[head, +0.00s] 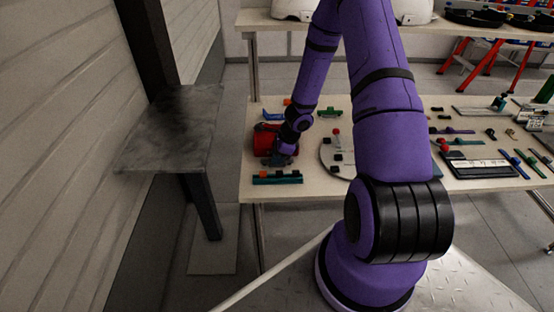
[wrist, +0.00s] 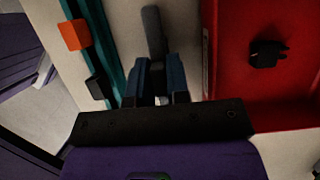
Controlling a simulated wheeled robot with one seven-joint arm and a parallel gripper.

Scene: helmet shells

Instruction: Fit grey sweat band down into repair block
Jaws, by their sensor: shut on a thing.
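My gripper (wrist: 160,70) points down with its two dark blue fingers close together, shut on a slim grey piece. This grey piece, which looks like the grey sweat band (wrist: 152,25), sticks out past the fingers in the wrist view. Its lower part is hidden between the fingers. In the head view my gripper (head: 280,158) is low over the left part of the table, in front of the red bin, and the band cannot be made out. I cannot tell which thing is the repair block.
A red bin (wrist: 228,60) with a black piece (wrist: 266,54) inside is right of the fingers. A teal strip (wrist: 108,50) bearing an orange block (wrist: 75,35) and a black block lies to their left. A round grey plate (head: 328,160) with small blocks stands right of the bin.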

